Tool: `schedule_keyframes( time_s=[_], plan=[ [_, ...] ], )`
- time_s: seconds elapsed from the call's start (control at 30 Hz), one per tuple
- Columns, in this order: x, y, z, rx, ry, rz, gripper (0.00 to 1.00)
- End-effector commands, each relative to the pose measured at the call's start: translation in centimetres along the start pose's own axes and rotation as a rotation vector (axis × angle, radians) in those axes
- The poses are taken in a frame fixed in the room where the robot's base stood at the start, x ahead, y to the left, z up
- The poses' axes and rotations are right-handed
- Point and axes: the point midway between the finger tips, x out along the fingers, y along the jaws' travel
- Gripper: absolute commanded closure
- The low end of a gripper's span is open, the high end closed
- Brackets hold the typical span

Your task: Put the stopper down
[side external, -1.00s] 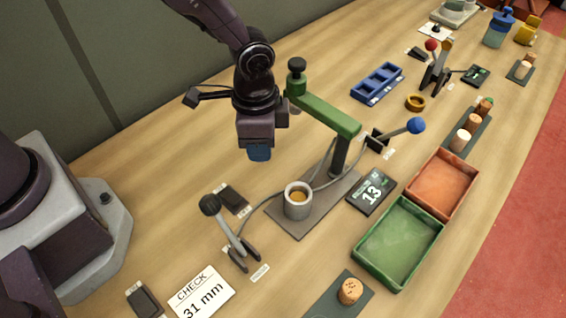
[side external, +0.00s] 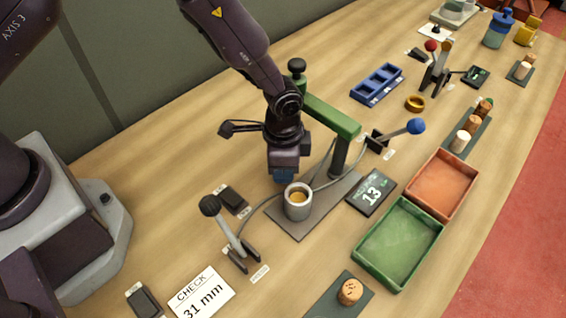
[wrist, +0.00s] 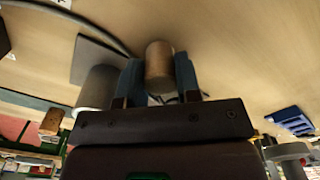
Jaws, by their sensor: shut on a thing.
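My gripper (side external: 284,176) is low over the bench, just behind the grey cup (side external: 298,203) on the grey plate of the green-armed stand. In the wrist view its blue fingers (wrist: 158,72) are shut on a tan cork stopper (wrist: 158,58). The stopper is hidden behind the fingers and cup in the side view. The cup also shows beside the left finger in the wrist view (wrist: 97,88). Something tan shows inside the cup. I cannot tell whether the held stopper touches the bench.
A green tray (side external: 399,243) and an orange tray (side external: 441,184) stand empty to the right. Another cork (side external: 350,291) stands on a dark mat in front. A lever (side external: 229,236), a black pad (side external: 233,199) and a display (side external: 372,192) are nearby. The green arm (side external: 332,116) overhangs behind.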

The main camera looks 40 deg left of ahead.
Motion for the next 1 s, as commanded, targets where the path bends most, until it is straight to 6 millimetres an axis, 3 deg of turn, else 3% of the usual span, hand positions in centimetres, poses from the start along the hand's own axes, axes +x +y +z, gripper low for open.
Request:
schedule_keyframes(
  time_s=[0.07,0.1,0.2,0.57,1.0],
  plan=[
    [0.3,0.0,0.0,0.000,0.000,0.000,0.90],
    [0.2,0.0,0.0,0.000,0.000,0.000,0.62],
    [0.2,0.0,0.0,0.000,0.000,0.000,0.43],
    [-0.5,0.0,0.0,0.000,0.002,0.000,0.43],
    [-9.2,-0.1,0.0,-0.001,0.004,-0.001,0.43]
  ],
)
